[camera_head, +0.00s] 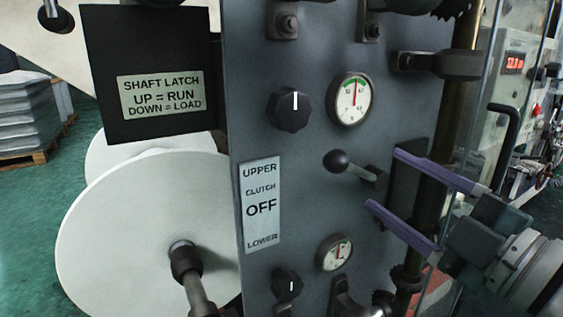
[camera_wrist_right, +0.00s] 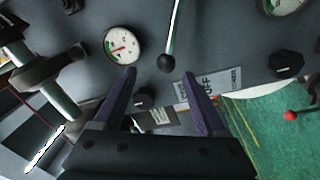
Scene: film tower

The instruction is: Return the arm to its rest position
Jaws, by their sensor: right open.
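My left gripper is not in view.
The grey panel (camera_head: 315,120) carries an upper gauge (camera_head: 350,99), a lower gauge (camera_head: 335,252), black dials (camera_head: 291,109) and a clutch label (camera_head: 261,203). A brass vertical shaft (camera_head: 456,110) stands close beside my right gripper. Large white discs (camera_head: 130,235) are at left.

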